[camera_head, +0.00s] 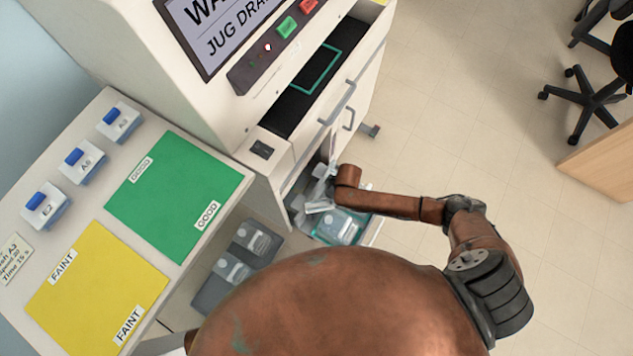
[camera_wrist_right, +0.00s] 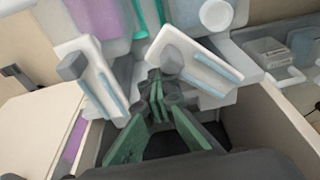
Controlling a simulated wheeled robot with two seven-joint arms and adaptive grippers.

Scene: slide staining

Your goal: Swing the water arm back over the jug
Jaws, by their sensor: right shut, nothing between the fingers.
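In the head view, my right arm reaches down to an open lower compartment of the white machine, and its brown last link covers part of that space. A clear teal-tinted jug (camera_head: 340,228) stands there, with pale, whitish pieces (camera_head: 319,207) beside it; I cannot tell which of them is the water arm. In the wrist view, my right gripper (camera_wrist_right: 158,88) has green fingers brought together, with nothing held. White parts with pale blue strips stand on both sides of the fingertips, one at the left (camera_wrist_right: 92,80) and one at the right (camera_wrist_right: 195,65). My left gripper is out of view.
A screen (camera_head: 222,30) reads partly "JUG DRA". Open floor lies to the right.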

